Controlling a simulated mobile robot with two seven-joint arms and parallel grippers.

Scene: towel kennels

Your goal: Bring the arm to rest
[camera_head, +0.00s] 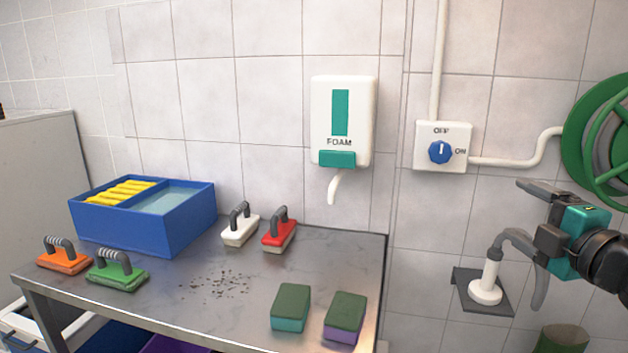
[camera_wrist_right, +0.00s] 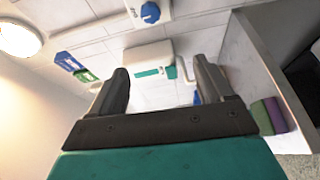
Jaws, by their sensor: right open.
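My right gripper (camera_head: 527,245) is at the right of the head view, in front of the tiled wall. Its dark jaws are spread apart and hold nothing. In the right wrist view the same gripper (camera_wrist_right: 163,85) shows two open fingers with an empty gap, the white dispenser beyond them. A grey bent handle on a white round-footed stand (camera_head: 487,288) appears close to the jaws in the head view; I cannot tell whether they touch. My left gripper is in neither view.
A metal table (camera_head: 190,305) holds a blue bin (camera_head: 130,233), several coloured brushes, dark crumbs and two sponges (camera_head: 345,317). A foam dispenser (camera_head: 343,115), a dial switch (camera_head: 441,150) and a green reel (camera_head: 600,140) are on the wall. A dark shelf (camera_head: 466,277) carries the white stand.

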